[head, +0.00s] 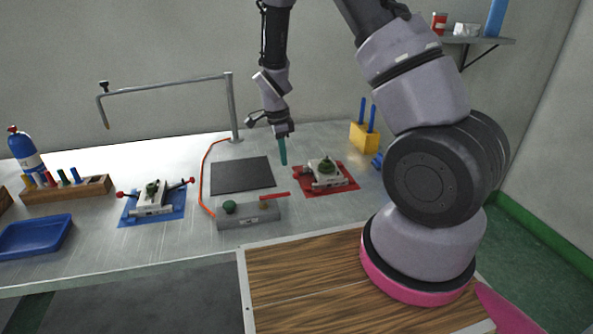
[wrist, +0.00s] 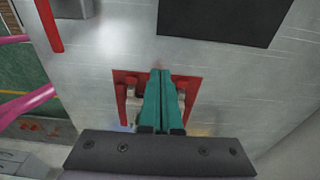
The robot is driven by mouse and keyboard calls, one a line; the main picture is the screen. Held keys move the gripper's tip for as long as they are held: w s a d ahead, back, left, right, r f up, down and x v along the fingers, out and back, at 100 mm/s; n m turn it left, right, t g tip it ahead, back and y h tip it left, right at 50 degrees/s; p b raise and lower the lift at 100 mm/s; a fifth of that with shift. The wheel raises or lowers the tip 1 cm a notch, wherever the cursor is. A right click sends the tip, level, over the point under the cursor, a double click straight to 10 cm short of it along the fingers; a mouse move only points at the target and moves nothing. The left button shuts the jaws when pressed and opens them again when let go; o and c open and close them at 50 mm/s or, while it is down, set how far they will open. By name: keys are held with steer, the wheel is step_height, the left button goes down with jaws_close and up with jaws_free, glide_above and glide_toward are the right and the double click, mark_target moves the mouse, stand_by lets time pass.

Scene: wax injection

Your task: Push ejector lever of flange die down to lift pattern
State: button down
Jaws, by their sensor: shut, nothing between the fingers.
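A pale die (head: 324,177) with a dark green piece on top sits on a red mat (head: 350,186) at the right of the bench. A second pale die (head: 153,204) with red-knobbed levers sits on a blue mat (head: 180,213) to the left. I cannot tell by label which is the flange die. My gripper (head: 284,163), with teal fingers, is shut and empty. In the head view it appears above and left of the red-mat die. In the wrist view the fingers cover most of that die, leaving red parts showing on both sides; contact cannot be told.
A grey block (head: 249,219) with a green knob and a red handle (head: 275,196) stands left of the red mat. A dark pad (head: 242,175) lies behind it. A yellow holder (head: 364,138) stands behind the mat. A metal boom (head: 165,84) arches over the bench's left side.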

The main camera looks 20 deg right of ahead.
step_height(320, 180, up, 8)
steer(key=shift+a, duration=0.4)
steer(key=s+d+r+n+t+y, duration=0.1)
steer(key=s+d+r+n, duration=0.15)
steer(key=r, duration=0.45)
steer(key=s+d+r+n+t+y, duration=0.1)
steer(key=s+d+r+n, duration=0.15)
steer(key=r, duration=0.45)
steer(key=s+d+r+n+t+y, duration=0.1)
steer(key=s+r+n, duration=0.1)
steer(key=s+r, duration=0.35)
steer(key=s+d+r+n+t, duration=0.3)
steer(key=s+r+n, duration=0.4)
steer(key=s+r, duration=0.3)
steer(key=shift+s+t, duration=0.6)
steer(key=shift+s, duration=0.35)
